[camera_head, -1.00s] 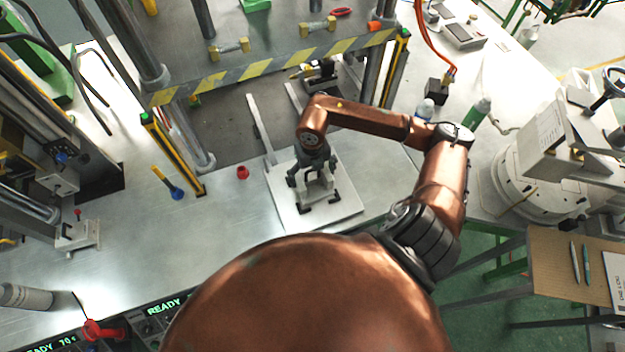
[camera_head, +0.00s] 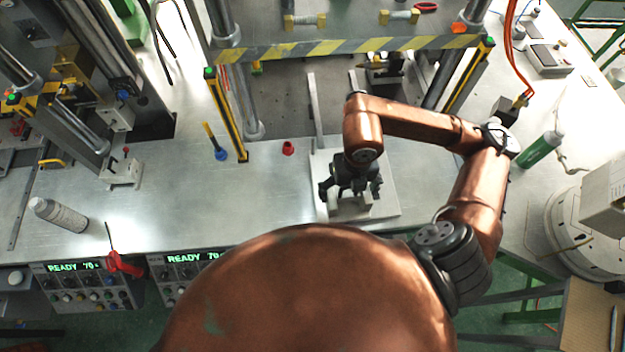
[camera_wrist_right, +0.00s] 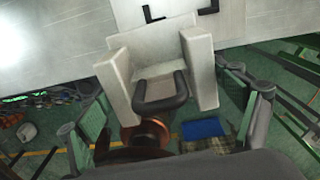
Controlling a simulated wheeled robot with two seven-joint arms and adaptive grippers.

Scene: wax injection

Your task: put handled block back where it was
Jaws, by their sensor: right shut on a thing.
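The handled block (camera_wrist_right: 202,68) is a pale grey U-shaped piece with a dark loop handle (camera_wrist_right: 162,98). My right gripper (camera_head: 350,190) is shut on it, with its fingers at either side of the handle in the right wrist view (camera_wrist_right: 170,115). In the head view the block (camera_head: 350,209) shows below the gripper, over the front part of a white plate (camera_head: 388,205). Black corner marks (camera_wrist_right: 208,9) on the plate show beyond the block in the wrist view. I cannot tell whether the block touches the plate. My left gripper is out of view.
Two pale rails (camera_head: 316,110) run back from the plate under the press with its striped edge (camera_head: 350,46). A yellow-black post (camera_head: 226,115), a red knob (camera_head: 288,148) and a blue-based tool (camera_head: 220,153) stand left. The bench (camera_head: 150,215) further left has free room.

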